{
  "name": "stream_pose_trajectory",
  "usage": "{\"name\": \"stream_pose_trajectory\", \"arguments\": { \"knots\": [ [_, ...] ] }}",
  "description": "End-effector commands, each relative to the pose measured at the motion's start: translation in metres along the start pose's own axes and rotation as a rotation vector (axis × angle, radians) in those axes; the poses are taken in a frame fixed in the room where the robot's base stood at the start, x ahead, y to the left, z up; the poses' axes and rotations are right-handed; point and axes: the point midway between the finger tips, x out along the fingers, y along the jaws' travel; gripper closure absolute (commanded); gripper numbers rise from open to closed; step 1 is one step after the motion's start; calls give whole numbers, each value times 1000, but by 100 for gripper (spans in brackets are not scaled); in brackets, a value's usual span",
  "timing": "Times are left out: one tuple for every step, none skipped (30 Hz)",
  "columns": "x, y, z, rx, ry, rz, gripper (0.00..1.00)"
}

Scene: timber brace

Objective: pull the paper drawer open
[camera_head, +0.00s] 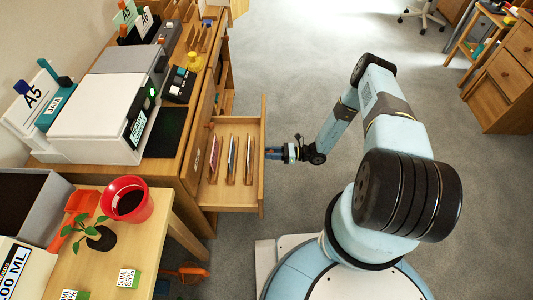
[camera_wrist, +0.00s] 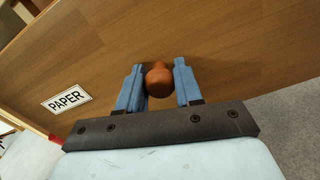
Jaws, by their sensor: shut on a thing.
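The paper drawer (camera_head: 224,192) stands pulled out of the wooden desk in the head view, with several thin upright items between dividers inside it. In the wrist view its wooden front (camera_wrist: 215,50) fills most of the picture and carries a white label (camera_wrist: 67,100) reading PAPER. A round orange-brown knob (camera_wrist: 158,78) sits on the front between the blue fingers of my gripper (camera_wrist: 159,85). My gripper is shut on the knob. In the head view my gripper (camera_head: 284,153) reaches the drawer front from the right, and the knob is hidden there.
A printer (camera_head: 98,115) stands on the desk (camera_head: 193,140). A lower table (camera_head: 165,220) in front holds a red pot (camera_head: 127,200) and a small plant (camera_head: 90,232). Grey floor (camera_head: 285,60) is open beyond my arm. A wooden cabinet (camera_head: 505,85) stands at the far right.

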Motion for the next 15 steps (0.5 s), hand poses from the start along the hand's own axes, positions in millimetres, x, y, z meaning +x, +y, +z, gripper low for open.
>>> {"name": "stream_pose_trajectory", "arguments": {
  "knots": [
    [-2,-4,1,-4,1,-6,100],
    [-3,-4,1,-4,2,-6,100],
    [-3,-4,1,-4,1,-6,100],
    [-3,-4,1,-4,1,-6,100],
    [-4,-4,1,-4,2,-6,100],
    [-4,-4,1,-4,1,-6,100],
    [-4,-4,1,-4,2,-6,100],
    [-3,-4,1,-4,1,-6,100],
    [-3,-4,1,-4,1,-6,100],
    [-3,-4,1,-4,1,-6,100],
    [-3,-4,1,-5,1,-6,100],
    [-3,-4,1,-5,1,-6,100],
    [-3,-4,1,-5,1,-6,100],
    [-3,-4,1,-5,1,-6,62],
    [-3,-4,1,-4,1,-6,58]
  ]
}}
